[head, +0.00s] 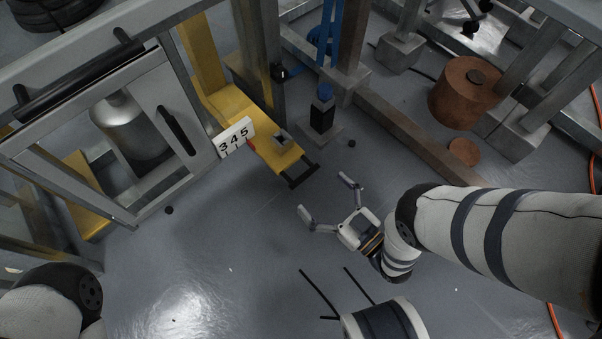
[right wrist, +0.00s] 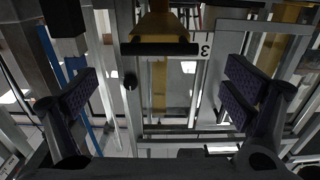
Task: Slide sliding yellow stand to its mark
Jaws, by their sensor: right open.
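The yellow stand (head: 232,108) is a long yellow piece low near the floor beside a metal frame. In the right wrist view the black bar (right wrist: 160,48) lies across the yellow end, ahead between the fingers. My right gripper (head: 323,194) is open and empty, a short way from the bar and apart from it. Dark lines (head: 320,294) on the floor may be the mark; part is hidden behind a white banded body. My left gripper is out of view.
A framed door with a black handle (head: 176,130) and a grey cylinder (head: 130,125) is at left. A brown drum (head: 466,92) and a floor beam (head: 420,140) lie right. The front floor is mostly clear.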

